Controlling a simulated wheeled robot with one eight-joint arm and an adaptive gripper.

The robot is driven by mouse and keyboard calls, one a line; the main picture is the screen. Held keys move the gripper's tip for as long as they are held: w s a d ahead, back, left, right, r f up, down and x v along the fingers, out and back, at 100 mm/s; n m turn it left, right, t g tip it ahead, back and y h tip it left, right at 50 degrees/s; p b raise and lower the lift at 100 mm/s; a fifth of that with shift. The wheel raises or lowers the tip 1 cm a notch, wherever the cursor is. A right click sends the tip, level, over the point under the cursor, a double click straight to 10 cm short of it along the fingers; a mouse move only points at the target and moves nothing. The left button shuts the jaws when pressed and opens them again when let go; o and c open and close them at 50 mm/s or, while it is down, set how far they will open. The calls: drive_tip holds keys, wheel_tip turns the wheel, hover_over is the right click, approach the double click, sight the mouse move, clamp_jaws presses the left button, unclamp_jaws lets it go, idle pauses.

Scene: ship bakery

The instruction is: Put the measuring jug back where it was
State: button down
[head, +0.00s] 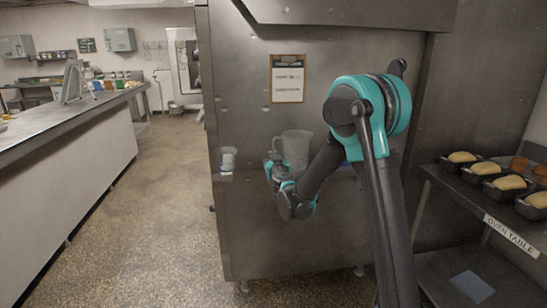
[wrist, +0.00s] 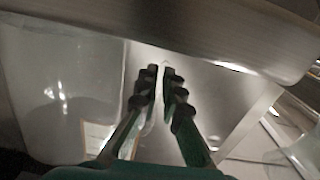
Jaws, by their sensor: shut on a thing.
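The measuring jug (head: 296,147) is a clear, greyish vessel in front of the steel cabinet face in the head view. It looks roughly upright. In the wrist view, a large translucent wall that looks like the jug (wrist: 65,95) fills the left side. My gripper (head: 272,168) is at the jug's left side in the head view, with my arm partly covering the jug's lower part. In the wrist view my gripper (wrist: 159,72) has its fingers close together, shut on the jug; the exact part gripped is hard to make out. Whether the jug's base touches anything is hidden.
A small clear cup (head: 228,157) is left of my gripper, against the cabinet (head: 245,230). A clipboard (head: 288,79) hangs above. The oven table (head: 488,207) with loaf tins is at the right. A long counter (head: 75,125) is at the left; the floor (head: 150,220) between is clear.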

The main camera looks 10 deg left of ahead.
drive_tip(key=c, duration=1.7)
unclamp_jaws()
drive_tip(key=shift+f, duration=0.1)
drive_tip(key=v, duration=1.2)
drive_tip(key=s+d+f+m+g+h, duration=0.2)
drive_tip(key=s+d+h, duration=0.1)
drive_tip(key=d, duration=0.6)
drive_tip(key=s+d+f+m+g+h, duration=0.1)
drive_tip(key=s+d+f+h, duration=0.1)
drive_tip(key=d, duration=0.6)
drive_tip(key=s+d+f+m+g+h, duration=0.2)
drive_tip(key=s+d+h, duration=0.1)
drive_tip(key=d, duration=0.6)
drive_tip(key=s+d+f+g, duration=0.3)
drive_tip(key=s+f, duration=0.1)
drive_tip(key=s, duration=0.2)
drive_tip(key=s+d+f+g, duration=0.3)
drive_tip(key=s+f, duration=0.1)
drive_tip(key=s, duration=0.3)
drive_tip(key=s+a+f+n+g+y, duration=0.1)
drive_tip(key=s+a+f+g+y, duration=0.1)
drive_tip(key=s, duration=0.7)
drive_tip(key=shift+s+a+f+n+y, duration=0.25)
drive_tip(key=shift+f+n+y, duration=0.05)
drive_tip(key=shift+f+y, duration=0.45)
